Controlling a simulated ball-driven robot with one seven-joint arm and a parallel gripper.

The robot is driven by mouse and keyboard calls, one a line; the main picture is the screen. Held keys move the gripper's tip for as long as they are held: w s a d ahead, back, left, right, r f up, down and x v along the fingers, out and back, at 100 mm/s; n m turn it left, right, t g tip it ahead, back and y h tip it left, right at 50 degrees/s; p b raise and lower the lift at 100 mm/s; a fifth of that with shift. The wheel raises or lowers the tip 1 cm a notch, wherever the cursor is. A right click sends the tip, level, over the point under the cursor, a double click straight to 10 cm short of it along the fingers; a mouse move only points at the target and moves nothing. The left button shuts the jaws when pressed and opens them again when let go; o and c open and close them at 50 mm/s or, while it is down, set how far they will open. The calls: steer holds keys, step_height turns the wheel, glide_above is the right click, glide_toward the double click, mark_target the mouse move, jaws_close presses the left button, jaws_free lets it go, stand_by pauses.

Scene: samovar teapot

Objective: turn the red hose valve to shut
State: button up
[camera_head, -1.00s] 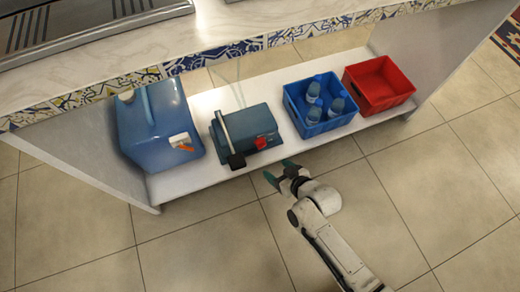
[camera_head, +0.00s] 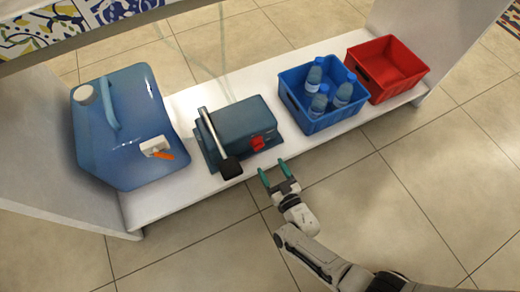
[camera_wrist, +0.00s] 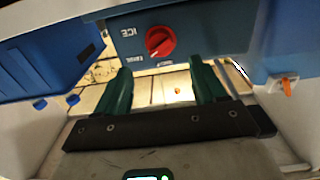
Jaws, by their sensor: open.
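The red valve (camera_head: 258,143) is a small knob on the front face of a teal box (camera_head: 245,118) with a long lever, on the low white shelf. In the wrist view the red valve (camera_wrist: 160,42) shows as a round knob on a blue panel with upside-down lettering, just beyond the fingertips. My gripper (camera_head: 274,169), with green fingers, is open and empty. It is in front of the shelf edge, a little below and right of the valve in the head view, apart from it. In the wrist view the valve lies between the lines of the two fingers (camera_wrist: 160,72).
A blue jug (camera_head: 135,115) with an orange-levered tap (camera_head: 158,150) stands left of the box. A blue crate (camera_head: 330,118) of bottles (camera_head: 318,103) and a red crate (camera_head: 405,75) stand to the right. The tiled floor (camera_head: 200,250) in front is clear.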

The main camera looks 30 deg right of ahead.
mark_target(258, 145)
steer(key=w+b, duration=0.3)
steer(key=w, duration=0.5)
steer(key=shift+w+f, duration=0.1)
steer(key=shift+f, duration=0.05)
steer(key=shift+w+b, duration=0.35)
steer(key=c, duration=1)
